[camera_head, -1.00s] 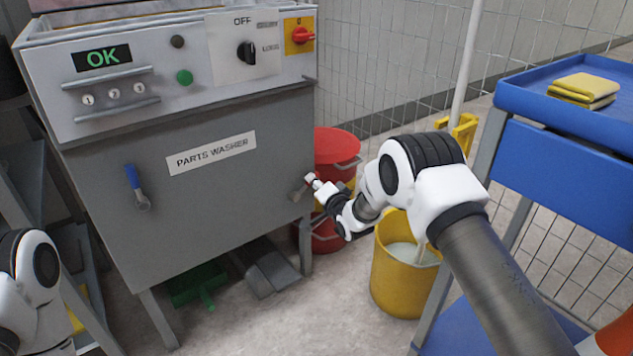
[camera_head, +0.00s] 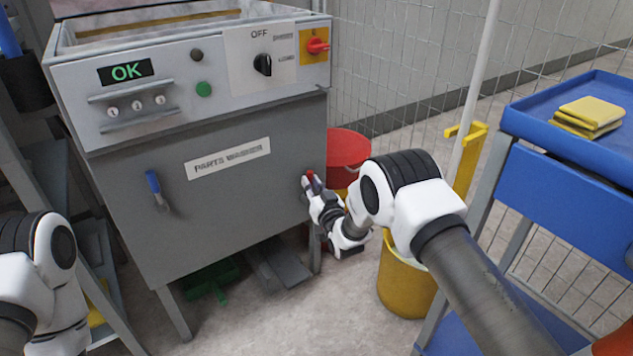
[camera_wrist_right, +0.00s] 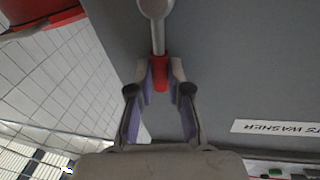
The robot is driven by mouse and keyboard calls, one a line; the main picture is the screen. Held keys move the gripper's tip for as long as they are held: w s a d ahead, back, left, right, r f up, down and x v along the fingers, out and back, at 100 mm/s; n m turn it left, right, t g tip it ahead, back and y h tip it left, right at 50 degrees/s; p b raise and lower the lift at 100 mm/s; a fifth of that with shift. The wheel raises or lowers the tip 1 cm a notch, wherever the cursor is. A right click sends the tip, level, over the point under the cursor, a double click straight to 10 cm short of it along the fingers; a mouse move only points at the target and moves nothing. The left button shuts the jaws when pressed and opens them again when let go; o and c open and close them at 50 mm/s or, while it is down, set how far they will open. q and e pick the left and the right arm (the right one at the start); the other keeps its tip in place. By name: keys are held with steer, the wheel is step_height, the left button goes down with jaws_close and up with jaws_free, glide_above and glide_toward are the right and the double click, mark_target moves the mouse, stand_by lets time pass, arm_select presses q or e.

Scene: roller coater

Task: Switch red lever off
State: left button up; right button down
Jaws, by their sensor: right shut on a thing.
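The red lever (camera_wrist_right: 160,73) has a red grip on a grey shaft that runs up to a round pivot in the right wrist view. It is on the front of the grey parts washer (camera_head: 235,215), near its right edge. My right gripper (camera_wrist_right: 161,72) is shut on the red grip, with a finger on each side. In the head view the right gripper (camera_head: 308,180) is at the washer's right edge, and a bit of red shows at its fingertips; the arm hides most of the lever. My left arm shows at the left edge, but its gripper is out of view.
A blue lever (camera_head: 155,190) is on the washer's front left. A red bin (camera_head: 347,147), yellow bucket (camera_head: 403,287) and blue cart (camera_head: 560,155) stand to the right.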

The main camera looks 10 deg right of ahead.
steer(key=shift+s+a+n, duration=0.2)
steer(key=shift+a+n, duration=0.25)
steer(key=shift+n, duration=0.45)
steer(key=shift+f, duration=0.1)
steer(key=c, duration=1.1)
jaws_free()
steer(key=s+d+f, duration=0.1)
steer(key=s, duration=1)
steer(key=shift+s+d, duration=0.4)
